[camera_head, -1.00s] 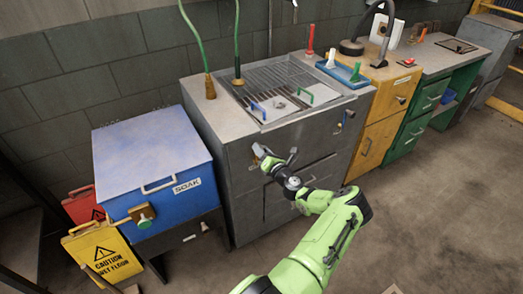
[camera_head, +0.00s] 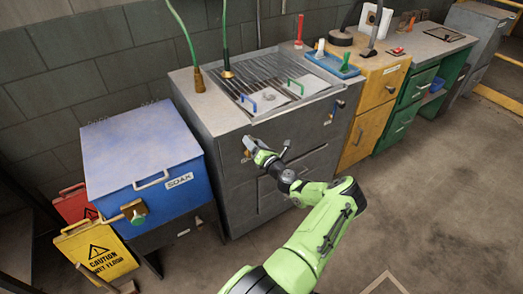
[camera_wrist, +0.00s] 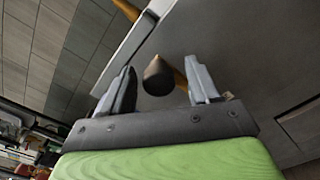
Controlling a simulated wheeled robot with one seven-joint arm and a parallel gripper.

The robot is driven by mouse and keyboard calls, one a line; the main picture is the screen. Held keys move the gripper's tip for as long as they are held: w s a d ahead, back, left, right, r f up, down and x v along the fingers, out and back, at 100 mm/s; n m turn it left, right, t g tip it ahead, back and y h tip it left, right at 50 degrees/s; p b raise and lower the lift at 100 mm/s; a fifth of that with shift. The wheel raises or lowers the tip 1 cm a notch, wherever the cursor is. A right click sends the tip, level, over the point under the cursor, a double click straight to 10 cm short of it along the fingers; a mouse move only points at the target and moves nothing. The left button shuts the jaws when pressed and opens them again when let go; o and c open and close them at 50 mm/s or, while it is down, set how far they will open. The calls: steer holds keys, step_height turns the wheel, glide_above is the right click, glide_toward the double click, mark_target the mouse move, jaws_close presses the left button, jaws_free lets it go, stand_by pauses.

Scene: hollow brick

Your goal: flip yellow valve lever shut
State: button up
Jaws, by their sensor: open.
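My gripper (camera_head: 252,146) is at the upper left of the grey cabinet's front, below the sink edge. In the wrist view its two fingers (camera_wrist: 160,68) are apart. A dark rounded knob end (camera_wrist: 158,77) shows between the fingers, with a yellow-brown stem (camera_wrist: 181,80) behind it, near the right finger. It looks like part of a valve lever on the cabinet front. Whether the fingers touch it, I cannot tell. In the head view, a small brownish fitting (camera_head: 246,155) shows by the gripper, mostly hidden. Another small valve-like fitting (camera_head: 338,104) is at the front's right end.
The grey cabinet (camera_head: 205,100) has a grated sink top with blue and green handles. A blue SOAK bin (camera_head: 170,190) stands at its left, with a yellow caution sign (camera_head: 95,250) beside it. Yellow and green cabinets stand at right. The floor at right is clear.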

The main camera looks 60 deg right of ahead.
steer(key=p+v, duration=0.1)
steer(key=v, duration=1.3)
steer(key=shift+s+a+p, duration=0.15)
steer(key=shift+s+p, duration=0.25)
